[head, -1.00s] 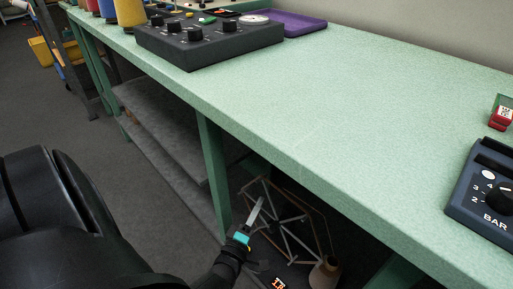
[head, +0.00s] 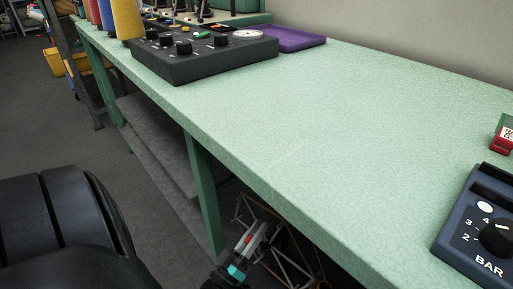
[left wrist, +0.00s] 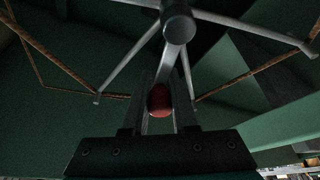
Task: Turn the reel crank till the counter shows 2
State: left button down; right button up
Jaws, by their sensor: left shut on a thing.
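The reel (head: 282,245), a frame of thin grey bars with brown yarn, stands in the dark under the green bench. My left gripper (head: 254,238) reaches it from below, beside the bench leg. In the left wrist view the gripper (left wrist: 160,98) is shut on the red crank knob (left wrist: 160,101), which sits between the two fingers. The grey crank arm (left wrist: 173,58) runs from the knob up to the dark round hub (left wrist: 178,24). The counter is out of both views now. My right gripper is not in view.
The green bench top (head: 330,130) overhangs the reel, and a bench leg (head: 203,195) stands just left of it. A black knob box (head: 200,58), a purple tray (head: 292,40) and a blue BAR dial box (head: 485,225) stand on top. The middle is clear.

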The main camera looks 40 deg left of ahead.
pick_arm(q)
jog(key=shift+d+r+m, duration=0.1)
jog(key=shift+d+m, duration=0.15)
jog(key=shift+m, duration=0.25)
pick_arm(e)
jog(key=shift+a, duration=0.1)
pick_arm(q)
jog(key=c, duration=1)
grip_release()
jog(key=shift+b+v, duration=0.65)
jog(key=shift+v, duration=7)
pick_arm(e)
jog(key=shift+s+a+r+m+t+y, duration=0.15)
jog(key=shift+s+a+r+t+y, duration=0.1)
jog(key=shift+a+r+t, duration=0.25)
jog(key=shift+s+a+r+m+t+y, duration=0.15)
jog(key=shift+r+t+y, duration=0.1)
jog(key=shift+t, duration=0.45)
pick_arm(q)
jog(key=shift+a, duration=0.15)
